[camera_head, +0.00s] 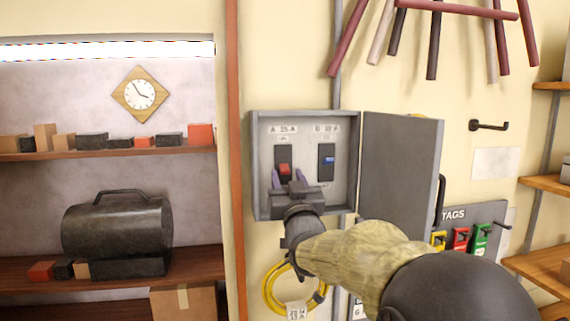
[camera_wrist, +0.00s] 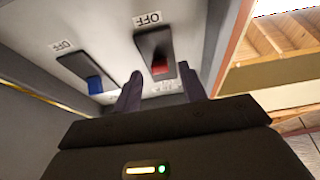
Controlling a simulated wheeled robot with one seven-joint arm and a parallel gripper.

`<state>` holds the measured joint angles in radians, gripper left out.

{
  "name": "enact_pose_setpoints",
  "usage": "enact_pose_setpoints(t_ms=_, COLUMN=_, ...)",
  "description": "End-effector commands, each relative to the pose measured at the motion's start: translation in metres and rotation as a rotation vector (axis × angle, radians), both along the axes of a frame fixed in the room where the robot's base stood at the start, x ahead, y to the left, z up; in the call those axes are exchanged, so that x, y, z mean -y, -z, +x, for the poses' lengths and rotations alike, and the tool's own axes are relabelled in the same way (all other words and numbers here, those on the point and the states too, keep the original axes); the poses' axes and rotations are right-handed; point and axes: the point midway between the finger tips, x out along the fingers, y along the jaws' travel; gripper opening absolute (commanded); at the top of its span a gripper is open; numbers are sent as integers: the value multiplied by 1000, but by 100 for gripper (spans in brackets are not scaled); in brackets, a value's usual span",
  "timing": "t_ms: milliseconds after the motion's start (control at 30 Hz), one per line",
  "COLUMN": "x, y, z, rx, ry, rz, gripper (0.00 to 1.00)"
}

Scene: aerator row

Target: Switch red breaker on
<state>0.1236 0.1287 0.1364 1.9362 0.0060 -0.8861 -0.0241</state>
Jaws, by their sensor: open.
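The red breaker (camera_head: 285,169) is on the left side of the grey panel box (camera_head: 305,205), a red lever in a dark plate. In the wrist view the red lever (camera_wrist: 160,67) shows at the end of its plate away from an OFF label. I cannot tell its switch state for sure. My gripper (camera_head: 288,178) is open in front of it. In the wrist view its two fingers (camera_wrist: 160,76) stand on either side of the lower plate, with the lever between them in the picture. Contact cannot be told.
A blue breaker (camera_head: 328,161) sits right of the red one; it also shows in the wrist view (camera_wrist: 95,84). The box door (camera_head: 398,165) stands open to the right. A yellow cable coil (camera_head: 268,293) hangs below, and a tag board (camera_head: 480,212) is at right.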

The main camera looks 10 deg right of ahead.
Motion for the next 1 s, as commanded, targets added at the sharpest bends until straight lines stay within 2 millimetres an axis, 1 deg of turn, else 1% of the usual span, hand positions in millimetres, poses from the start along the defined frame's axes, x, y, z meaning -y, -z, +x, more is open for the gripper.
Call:
enact_pose_setpoints(t_ms=33, x=0, y=-6, z=6, rx=-1, ry=0, rz=1, gripper=42)
enact_pose_setpoints(t_ms=200, x=0, y=-8, z=17, rx=0, ry=-1, rz=0, gripper=42)
enact_pose_setpoints(t_ms=467, x=0, y=-7, z=18, rx=0, ry=-1, rz=0, gripper=42)
enact_pose_setpoints(t_ms=500, x=0, y=-7, z=18, rx=0, ry=-1, rz=0, gripper=38)
enact_pose_setpoints(t_ms=567, x=0, y=-7, z=18, rx=0, ry=-1, rz=0, gripper=26)
enact_pose_setpoints(t_ms=600, x=0, y=-7, z=18, rx=0, ry=-1, rz=0, gripper=18)
enact_pose_setpoints(t_ms=700, x=0, y=-7, z=17, rx=0, ry=-1, rz=0, gripper=0)
enact_pose_setpoints(t_ms=1000, x=0, y=-8, z=17, rx=-16, ry=-1, rz=0, gripper=0)
